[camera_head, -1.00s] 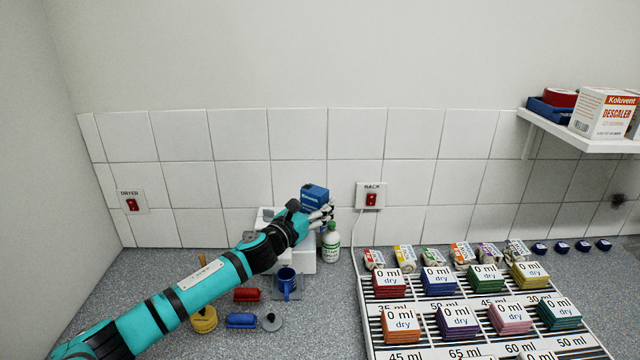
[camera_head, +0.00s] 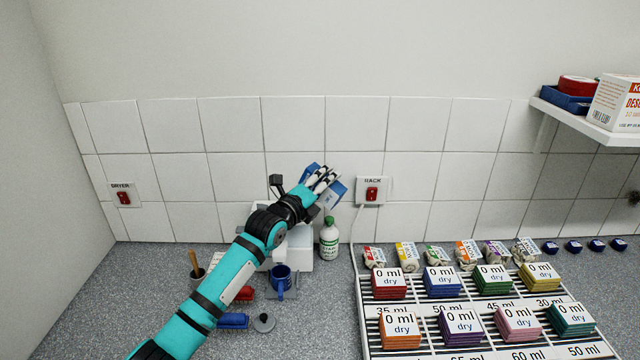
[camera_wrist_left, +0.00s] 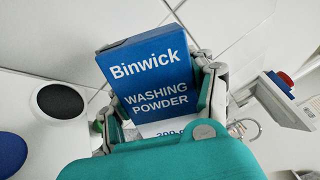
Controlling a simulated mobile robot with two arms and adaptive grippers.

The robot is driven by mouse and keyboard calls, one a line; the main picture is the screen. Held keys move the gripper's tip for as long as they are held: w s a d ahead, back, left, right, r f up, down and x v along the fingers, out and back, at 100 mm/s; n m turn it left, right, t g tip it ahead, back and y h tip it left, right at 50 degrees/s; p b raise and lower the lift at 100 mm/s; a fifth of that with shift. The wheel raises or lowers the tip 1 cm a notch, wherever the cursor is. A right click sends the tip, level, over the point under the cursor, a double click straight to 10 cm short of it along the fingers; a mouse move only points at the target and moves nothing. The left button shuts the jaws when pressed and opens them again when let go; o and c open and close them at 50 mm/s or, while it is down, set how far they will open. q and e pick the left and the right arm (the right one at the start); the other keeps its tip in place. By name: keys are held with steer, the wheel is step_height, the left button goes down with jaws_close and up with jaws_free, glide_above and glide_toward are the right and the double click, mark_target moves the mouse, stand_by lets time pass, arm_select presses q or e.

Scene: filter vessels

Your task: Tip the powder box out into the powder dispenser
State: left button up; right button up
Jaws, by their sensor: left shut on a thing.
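The powder box (camera_wrist_left: 150,70) is blue and white and reads "Binwick washing powder" in the left wrist view. My left gripper (camera_head: 318,182) is shut on it and holds it raised in front of the wall tiles. In the head view the blue box (camera_head: 336,192) is tilted and partly hidden behind the fingers. The white block-shaped unit (camera_head: 299,249) below the gripper looks like the powder dispenser; my arm hides much of it, and its opening cannot be seen in the head view. My right gripper is not in view.
A white-and-green bottle (camera_head: 329,240) stands right of the white unit. A blue mug (camera_head: 281,279) stands in front. A rack (camera_head: 372,342) with several coloured "0 ml dry" stacks fills the right. A RACK switch (camera_head: 372,192) is on the wall close to the box.

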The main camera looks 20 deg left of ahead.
mark_target(304, 175)
arm_select(q)
steer(key=n, duration=0.1)
steer(key=r+n+p, duration=0.1)
steer(key=n+p, duration=0.1)
steer(key=n, duration=0.1)
steer(key=shift+a+r, duration=0.3)
steer(key=shift+r, duration=0.05)
steer(key=shift+a+f+n, duration=0.1)
steer(key=shift+a+n, duration=0.1)
steer(key=shift+n, duration=0.4)
steer(key=n, duration=0.1)
steer(key=a+n, duration=0.1)
steer(key=n, duration=0.1)
steer(key=a+r+n, duration=0.1)
steer(key=n, duration=0.1)
steer(key=shift+w, duration=0.15)
steer(key=shift+a+r+n, duration=0.15)
steer(key=shift+a+n, duration=0.05)
steer(key=shift+n, duration=0.6)
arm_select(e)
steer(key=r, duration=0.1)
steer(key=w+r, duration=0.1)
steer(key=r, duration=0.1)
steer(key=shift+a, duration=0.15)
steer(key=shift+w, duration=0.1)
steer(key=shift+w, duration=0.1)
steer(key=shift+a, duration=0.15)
